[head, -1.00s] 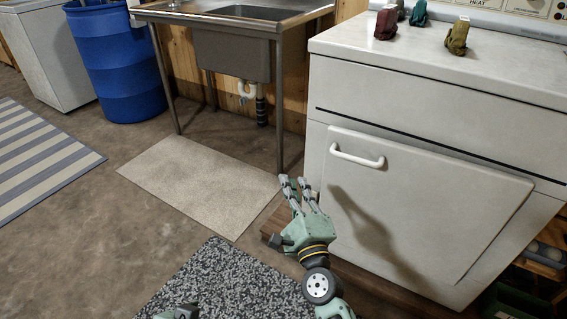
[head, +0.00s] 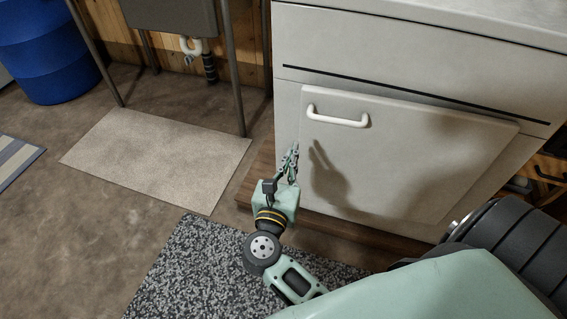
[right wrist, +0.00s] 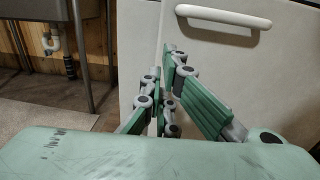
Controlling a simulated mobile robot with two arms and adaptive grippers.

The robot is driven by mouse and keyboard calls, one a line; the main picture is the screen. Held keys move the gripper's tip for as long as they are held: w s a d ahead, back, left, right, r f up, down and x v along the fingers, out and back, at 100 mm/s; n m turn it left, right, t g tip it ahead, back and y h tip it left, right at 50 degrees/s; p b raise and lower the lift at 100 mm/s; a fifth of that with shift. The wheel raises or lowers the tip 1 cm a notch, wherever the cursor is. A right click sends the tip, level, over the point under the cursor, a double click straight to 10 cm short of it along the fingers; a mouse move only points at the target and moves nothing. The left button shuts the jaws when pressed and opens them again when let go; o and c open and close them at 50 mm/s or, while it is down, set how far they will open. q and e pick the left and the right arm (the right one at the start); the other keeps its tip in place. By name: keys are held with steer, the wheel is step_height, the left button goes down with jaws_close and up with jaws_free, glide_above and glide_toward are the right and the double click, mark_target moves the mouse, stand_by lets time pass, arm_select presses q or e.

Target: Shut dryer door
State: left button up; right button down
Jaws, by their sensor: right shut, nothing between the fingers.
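The dryer (head: 290,60) is the white cabinet at the right of the head view. My right gripper (head: 291,158) is shut and empty, in front of the door's left edge and below the handle. Touch with the door cannot be told. My left gripper is not in view.
A metal sink stand (head: 232,70) and a pale mat (head: 155,155) lie left of the dryer. A dark speckled rug (head: 190,270) is in front. A blue barrel (head: 45,50) stands at far left. A wooden base strip (head: 340,228) runs under the dryer.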

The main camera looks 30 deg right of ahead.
mark_target(301, 125)
steer(key=x, duration=0.8)
steer(key=shift+w+d, duration=0.35)
steer(key=shift+w, duration=0.05)
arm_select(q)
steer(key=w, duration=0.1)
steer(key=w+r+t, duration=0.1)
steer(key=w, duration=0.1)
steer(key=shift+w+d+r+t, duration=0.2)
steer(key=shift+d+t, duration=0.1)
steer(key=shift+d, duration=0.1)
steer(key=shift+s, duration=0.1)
